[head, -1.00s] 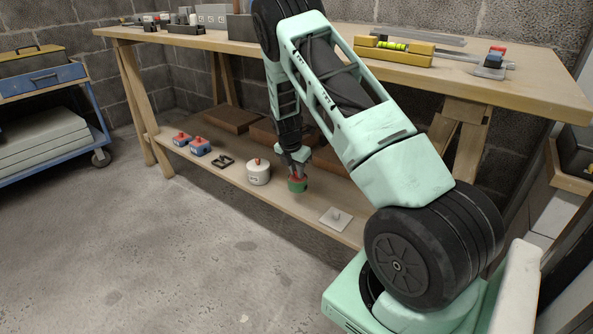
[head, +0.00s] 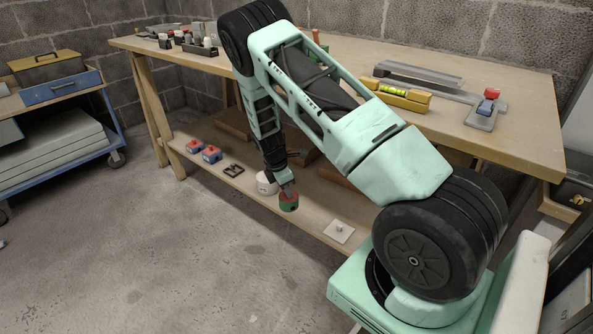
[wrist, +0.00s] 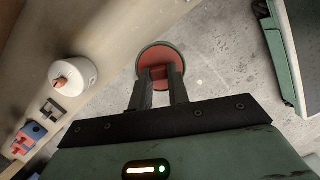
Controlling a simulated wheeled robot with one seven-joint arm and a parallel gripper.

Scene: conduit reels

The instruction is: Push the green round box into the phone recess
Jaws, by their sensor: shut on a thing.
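The green round box (head: 289,206) has a red top and hangs from my gripper (head: 287,190), near the front edge of the lower shelf. In the wrist view the box (wrist: 142,60) shows a green rim around a red face. My gripper (wrist: 161,74) is shut on the red middle part of the box, and the fingers hide some of it. Grey concrete floor shows behind the box there, with the shelf edge to the left. I cannot make out a phone recess in either view.
The lower shelf (head: 312,226) holds a white round box (wrist: 72,82) with a red knob, a black frame (head: 234,170), blue-and-red boxes (head: 211,154) and a white plate (head: 339,232). The bench top (head: 520,125) is above. Open floor (head: 190,270) lies in front.

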